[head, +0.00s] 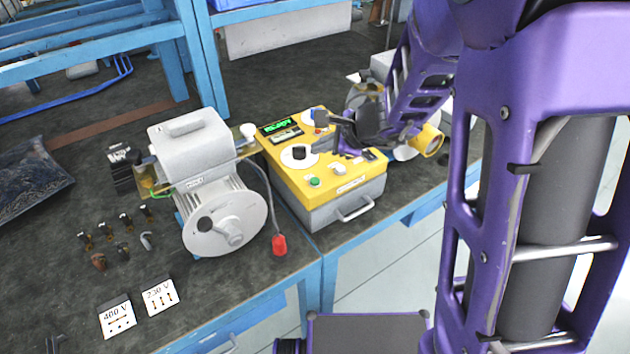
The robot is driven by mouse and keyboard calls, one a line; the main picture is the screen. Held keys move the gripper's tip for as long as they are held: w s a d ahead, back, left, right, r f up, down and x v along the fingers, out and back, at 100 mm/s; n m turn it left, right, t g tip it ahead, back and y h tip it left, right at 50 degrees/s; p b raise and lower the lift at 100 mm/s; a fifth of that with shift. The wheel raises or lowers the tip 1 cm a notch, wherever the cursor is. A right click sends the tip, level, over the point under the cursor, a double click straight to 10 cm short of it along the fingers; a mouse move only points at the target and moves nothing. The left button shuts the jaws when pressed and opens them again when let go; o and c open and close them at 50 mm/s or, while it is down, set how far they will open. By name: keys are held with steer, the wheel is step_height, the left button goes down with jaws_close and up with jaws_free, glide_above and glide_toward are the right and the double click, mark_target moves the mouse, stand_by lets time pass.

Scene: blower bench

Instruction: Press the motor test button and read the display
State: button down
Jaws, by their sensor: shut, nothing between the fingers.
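The yellow-topped tester box (325,185) stands on the bench at centre. Its small display (279,125) at the back left is lit with green characters too small to read. A green button (315,182) sits near its front left corner; its label is unreadable, so I cannot tell whether it is the motor test button. A black knob on a white dial (299,152) is behind it. My gripper (335,122) is shut and empty above the back right of the panel, hiding part of it. I cannot tell whether it touches the panel.
Several small parts and cards marked 400 V (117,317) and 230 V (160,295) lie at front left. Blue shelving (205,60) rises behind.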

step_height(320, 180, down, 5)
steer(key=b, duration=0.4)
steer(key=shift+f, duration=0.2)
steer(key=shift+f+b, duration=0.6)
steer(key=shift+b, duration=0.1)
stand_by(1.1)
steer(key=shift+f+b, duration=0.45)
steer(key=shift+b, duration=0.15)
steer(key=shift+f+b, duration=0.3)
steer(key=shift+b, duration=0.15)
stand_by(0.7)
steer(key=shift+r+p, duration=0.55)
steer(key=shift+r, duration=0.2)
steer(key=shift+r, duration=0.1)
steer(key=shift+r+p, duration=1.95)
steer(key=shift+r, duration=0.45)
